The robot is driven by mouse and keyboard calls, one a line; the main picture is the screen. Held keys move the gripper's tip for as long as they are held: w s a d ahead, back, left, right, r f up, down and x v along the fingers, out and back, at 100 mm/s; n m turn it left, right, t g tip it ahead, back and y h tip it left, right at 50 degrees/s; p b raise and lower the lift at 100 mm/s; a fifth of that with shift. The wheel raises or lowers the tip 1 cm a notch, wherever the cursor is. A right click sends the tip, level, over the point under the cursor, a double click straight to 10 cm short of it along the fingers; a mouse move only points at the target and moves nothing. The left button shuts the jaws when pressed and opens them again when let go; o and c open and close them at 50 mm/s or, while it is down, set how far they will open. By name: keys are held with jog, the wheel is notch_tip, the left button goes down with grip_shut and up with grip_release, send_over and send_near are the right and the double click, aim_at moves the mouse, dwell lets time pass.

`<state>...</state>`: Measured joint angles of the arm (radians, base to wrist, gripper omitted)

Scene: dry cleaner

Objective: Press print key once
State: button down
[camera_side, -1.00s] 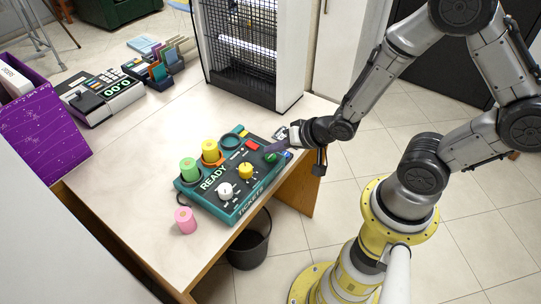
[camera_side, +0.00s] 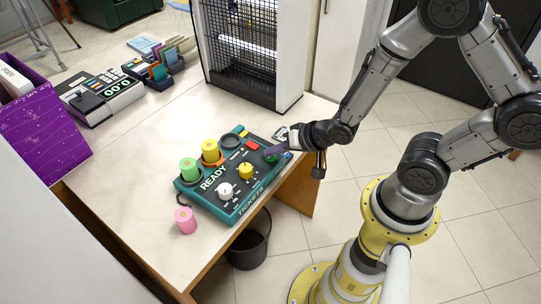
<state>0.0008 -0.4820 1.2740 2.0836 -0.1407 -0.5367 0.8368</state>
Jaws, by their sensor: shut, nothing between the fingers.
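A teal ticket machine (camera_side: 236,211) sits at the front right of the table, its display reading READY and its front marked TICKETS. It has a white knob (camera_side: 225,190), a yellow knob (camera_side: 246,171), a red key (camera_side: 252,145) and a round green key (camera_side: 270,158) at its right end. I cannot read which key is marked print. My gripper (camera_side: 272,152) is shut and empty, with its fingertips right at the green key and partly covering it. I cannot tell whether they touch or press it.
A cash register (camera_side: 105,95), a purple box (camera_side: 45,135) and a caged cabinet (camera_side: 250,55) stand farther back. The table middle is clear.

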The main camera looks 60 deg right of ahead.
aim_at(274, 159)
jog(key=shift+f, duration=0.2)
dwell(0.3)
jog(key=shift+r, duration=0.8)
jog(key=shift+r, duration=2.55)
